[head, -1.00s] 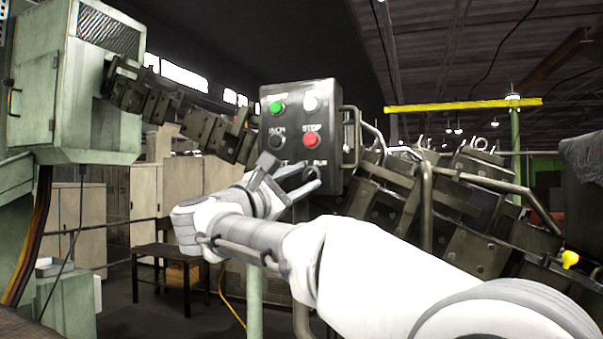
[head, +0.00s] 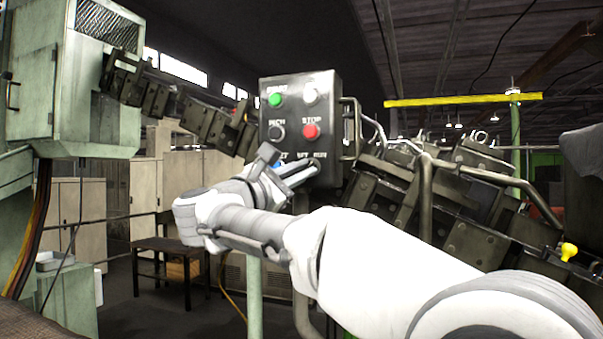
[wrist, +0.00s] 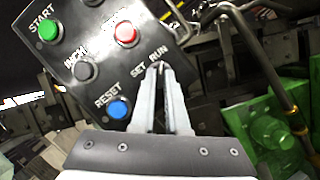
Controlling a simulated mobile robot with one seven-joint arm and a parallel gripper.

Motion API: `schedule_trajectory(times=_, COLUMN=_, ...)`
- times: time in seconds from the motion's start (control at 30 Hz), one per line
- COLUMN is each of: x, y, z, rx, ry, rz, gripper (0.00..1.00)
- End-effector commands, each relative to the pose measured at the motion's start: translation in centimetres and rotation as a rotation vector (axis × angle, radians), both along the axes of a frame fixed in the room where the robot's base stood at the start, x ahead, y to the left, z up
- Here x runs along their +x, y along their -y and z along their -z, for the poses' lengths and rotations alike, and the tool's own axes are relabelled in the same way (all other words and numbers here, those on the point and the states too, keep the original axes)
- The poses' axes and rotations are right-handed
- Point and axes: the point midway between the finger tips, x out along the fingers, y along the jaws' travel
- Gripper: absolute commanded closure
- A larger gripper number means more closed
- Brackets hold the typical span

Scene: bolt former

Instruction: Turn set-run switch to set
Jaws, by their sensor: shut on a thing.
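The dark control box (head: 328,102) stands upright ahead of me, with the SET RUN lettering (wrist: 150,62) low on its right side. My gripper (wrist: 160,72) is at this lettering, with its two fingertips close together on the small set-run switch. The switch is almost wholly hidden between the tips, so I cannot tell which way it points. In the head view my gripper (head: 295,163) reaches the lower part of the box from the left.
The blue RESET button (wrist: 119,109) is close left of my fingers. The black INCH (wrist: 83,72), red STOP (wrist: 126,34) and green START (wrist: 49,31) buttons sit above. A bent metal pipe (head: 352,125) runs along the box's right side.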

Motion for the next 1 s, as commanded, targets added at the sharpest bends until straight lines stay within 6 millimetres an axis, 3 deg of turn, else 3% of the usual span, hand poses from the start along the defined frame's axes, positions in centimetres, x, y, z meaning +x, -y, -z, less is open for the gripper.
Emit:
schedule_trajectory(times=0.37, x=-0.2, y=0.18, z=0.86, rx=-0.198, ry=-0.075, rz=0.0, gripper=1.0)
schedule_trajectory(times=1.0, x=-0.35, y=0.73, z=0.41, rx=-0.759, ry=-0.31, rz=0.002, gripper=1.0)
